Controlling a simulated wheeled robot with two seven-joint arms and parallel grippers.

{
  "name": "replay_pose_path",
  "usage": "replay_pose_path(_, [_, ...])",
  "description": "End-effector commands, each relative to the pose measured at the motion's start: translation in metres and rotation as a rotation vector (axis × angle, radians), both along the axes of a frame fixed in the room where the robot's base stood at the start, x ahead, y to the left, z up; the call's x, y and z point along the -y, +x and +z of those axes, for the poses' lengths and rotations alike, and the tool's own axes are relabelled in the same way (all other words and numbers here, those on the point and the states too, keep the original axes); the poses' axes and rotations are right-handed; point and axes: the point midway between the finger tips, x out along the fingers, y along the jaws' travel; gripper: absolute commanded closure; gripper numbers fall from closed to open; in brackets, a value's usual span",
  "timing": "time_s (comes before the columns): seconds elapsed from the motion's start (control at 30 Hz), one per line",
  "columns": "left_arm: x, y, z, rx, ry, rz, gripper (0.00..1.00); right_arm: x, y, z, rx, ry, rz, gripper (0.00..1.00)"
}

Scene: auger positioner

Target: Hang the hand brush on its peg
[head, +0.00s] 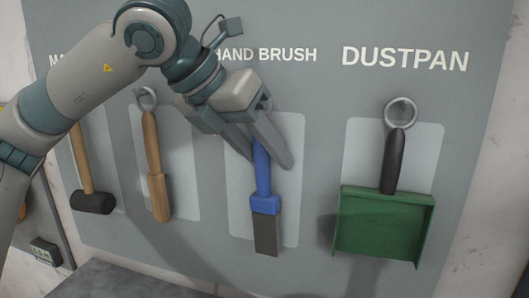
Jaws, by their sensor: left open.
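The hand brush (264,205) has a blue handle and grey bristles. It is upright, bristles down, against the light panel (289,215) under the HAND BRUSH label. My left gripper (267,157) comes in from the upper left and is open, with its fingers on either side of the upper handle. I cannot tell whether the fingers touch the handle. The gripper hides the top of the brush and its peg, so I cannot see whether the brush hangs on it. My right gripper is out of view.
To the right, a green dustpan (380,222) hangs by its ring under the DUSTPAN label. To the left hang a wooden-handled tool (156,170) and a dark-headed mallet (92,201). A grey surface (115,282) lies below the board (330,90).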

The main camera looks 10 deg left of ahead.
Motion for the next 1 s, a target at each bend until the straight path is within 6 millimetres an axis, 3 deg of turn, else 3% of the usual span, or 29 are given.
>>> replay_pose_path(0.27, [-0.003, -0.003, 0.004, 0.0, 0.0, 0.001, 0.59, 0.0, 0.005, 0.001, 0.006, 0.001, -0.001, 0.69])
replay_pose_path(0.47, [-0.011, -0.013, 0.02, 0.001, -0.001, 0.001, 0.59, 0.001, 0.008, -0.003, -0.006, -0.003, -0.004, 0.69])
replay_pose_path(1.0, [-0.052, -0.066, 0.101, 0.002, -0.002, 0.001, 0.59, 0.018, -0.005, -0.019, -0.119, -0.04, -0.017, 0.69])
